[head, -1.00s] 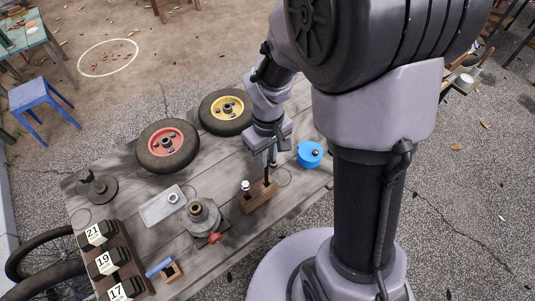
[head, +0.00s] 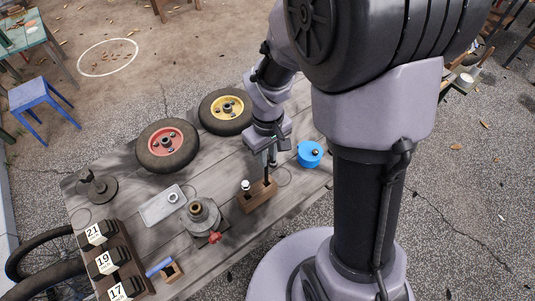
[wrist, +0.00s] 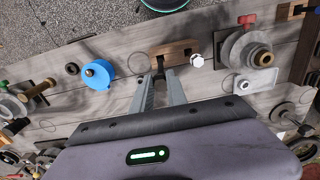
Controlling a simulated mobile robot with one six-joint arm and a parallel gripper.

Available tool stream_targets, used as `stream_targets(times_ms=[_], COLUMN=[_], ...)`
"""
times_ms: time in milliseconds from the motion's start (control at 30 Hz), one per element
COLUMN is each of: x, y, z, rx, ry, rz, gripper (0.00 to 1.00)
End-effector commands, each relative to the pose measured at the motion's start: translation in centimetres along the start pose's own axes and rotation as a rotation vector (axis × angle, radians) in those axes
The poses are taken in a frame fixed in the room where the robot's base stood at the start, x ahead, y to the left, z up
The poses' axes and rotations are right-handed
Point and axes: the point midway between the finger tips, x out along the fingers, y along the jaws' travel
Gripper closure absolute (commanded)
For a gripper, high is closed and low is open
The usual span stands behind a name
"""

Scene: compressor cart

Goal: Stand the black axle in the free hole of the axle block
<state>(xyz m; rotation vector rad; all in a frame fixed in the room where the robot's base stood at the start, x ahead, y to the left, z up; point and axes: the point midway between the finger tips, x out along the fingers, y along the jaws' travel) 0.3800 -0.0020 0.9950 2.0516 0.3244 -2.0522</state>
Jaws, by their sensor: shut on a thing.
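The brown wooden axle block (head: 257,199) lies on the grey plank table top; it also shows in the wrist view (wrist: 174,49). A silver-headed piece (head: 245,185) stands upright at its left end in the head view. My gripper (head: 270,163) is over the block's right part, its fingers shut on the thin black axle (head: 266,174). The axle is upright, with its lower end at the block's top. I cannot tell whether it is inside the hole. In the wrist view, the fingertips (wrist: 161,78) point at the block and the axle is mostly hidden.
A blue round part (head: 310,154) lies right of my gripper. Red-hubbed (head: 167,146) and yellow-hubbed (head: 226,111) wheels lie behind. A metal flange piece (head: 203,216) with a red knob stands left of the block. Numbered dark blocks (head: 104,262) line the left edge.

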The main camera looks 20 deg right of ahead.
Motion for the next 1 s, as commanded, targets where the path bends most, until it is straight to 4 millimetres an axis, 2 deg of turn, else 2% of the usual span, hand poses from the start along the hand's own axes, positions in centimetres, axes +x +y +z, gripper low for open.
stream_targets(times_ms=[1000], x=[2.6], y=[0.0], z=[0.0], rx=[0.000], ry=[0.000], rz=[0.000], gripper=[1.00])
